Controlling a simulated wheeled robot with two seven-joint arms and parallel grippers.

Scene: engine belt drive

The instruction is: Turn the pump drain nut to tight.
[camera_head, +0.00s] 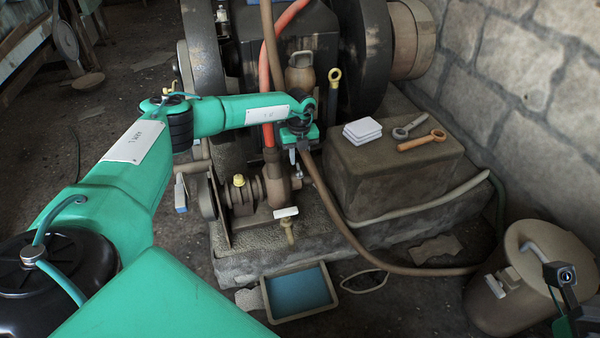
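The pump (245,195) sits low on the engine's stone base, with a yellow cap (239,181) on top. A small brass fitting (289,231) hangs under a white tag (286,212) at the pump's front; it looks like the drain nut, but its tightness cannot be read. My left gripper (295,156) points down above and behind this fitting, apart from it. Its fingers are small and partly hidden by the wrist, so its opening is unclear. A dark part with a lens (566,277) at the right edge seems to belong to my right arm; its fingers cannot be made out.
A tray with blue liquid (265,296) lies on the floor below the fitting. Hoses (335,225) cross beside the pump. A barrel (485,310) stands at the lower right.

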